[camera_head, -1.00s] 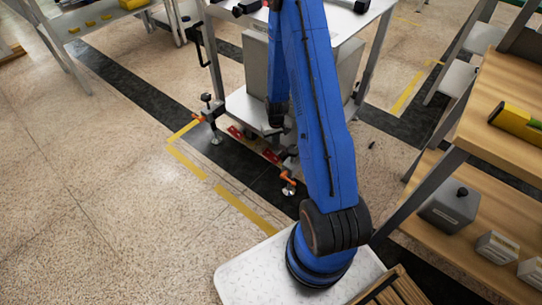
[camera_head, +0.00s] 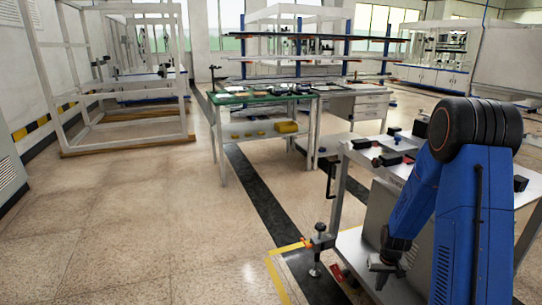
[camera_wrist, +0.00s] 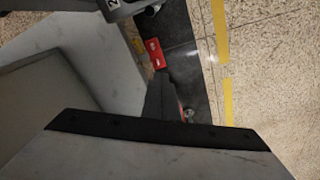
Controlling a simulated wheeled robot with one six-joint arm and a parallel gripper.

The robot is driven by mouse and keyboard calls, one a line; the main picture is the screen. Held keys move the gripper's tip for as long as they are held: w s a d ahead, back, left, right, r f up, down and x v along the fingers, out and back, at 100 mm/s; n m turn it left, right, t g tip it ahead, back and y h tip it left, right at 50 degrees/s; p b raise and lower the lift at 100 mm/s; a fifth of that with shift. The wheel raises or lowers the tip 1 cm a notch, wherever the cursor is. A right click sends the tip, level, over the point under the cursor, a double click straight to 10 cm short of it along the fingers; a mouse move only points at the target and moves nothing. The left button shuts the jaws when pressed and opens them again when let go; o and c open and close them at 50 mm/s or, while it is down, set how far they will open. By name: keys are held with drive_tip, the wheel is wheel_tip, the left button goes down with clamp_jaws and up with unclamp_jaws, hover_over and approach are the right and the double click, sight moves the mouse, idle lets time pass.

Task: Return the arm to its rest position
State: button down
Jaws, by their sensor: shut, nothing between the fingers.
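My blue arm stands folded at the right of the head view, with its black elbow joint up high and its forearm hanging down.
The metal worktable holds small black clamps and red parts (camera_head: 390,159). A green-topped table (camera_head: 262,97) with yellow items (camera_head: 287,127) stands behind it. A white frame rack (camera_head: 120,148) stands at the back left. The floor (camera_head: 140,225) at the left is clear.

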drive_tip(key=s+a+r+t, duration=0.1)
drive_tip(key=s+a+r, duration=0.2)
drive_tip(key=r, duration=0.5)
drive_tip(key=s+a+r, duration=0.2)
drive_tip(key=s+r, duration=0.1)
drive_tip(key=r, duration=0.6)
drive_tip(key=s+a+r+t, duration=0.1)
drive_tip(key=s+a+r, duration=0.25)
drive_tip(key=r, duration=0.45)
drive_tip(key=s+a+r, duration=0.1)
drive_tip(key=s+r, duration=0.3)
drive_tip(key=s, duration=0.3)
drive_tip(key=s+a+r+n+t, duration=0.1)
drive_tip(key=s+a+r, duration=0.1)
drive_tip(key=s, duration=0.5)
drive_tip(key=s+a+r+t, duration=0.1)
drive_tip(key=s+r, duration=0.4)
drive_tip(key=s, duration=0.2)
drive_tip(key=shift+s+a+r+n, duration=0.2)
drive_tip(key=shift+a+r+n, duration=0.1)
drive_tip(key=shift+r, duration=0.05)
